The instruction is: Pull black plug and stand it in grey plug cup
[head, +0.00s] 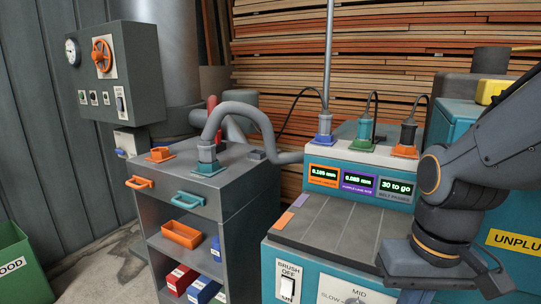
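Several corded plugs stand in coloured sockets on top of the teal machine. A greyish plug (325,123) is in the blue socket, and a dark grey plug (408,133) is in the orange one. I cannot make out a grey plug cup for certain. My gripper (492,274) is low at the right, beside the machine's front top and well apart from the plugs.
The teal machine's ribbed grey top (335,236) is clear. A grey cabinet (225,185) with a thick hose (240,112) stands left of it. A yellow block (491,91) sits at the back right. My arm covers part of the right side.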

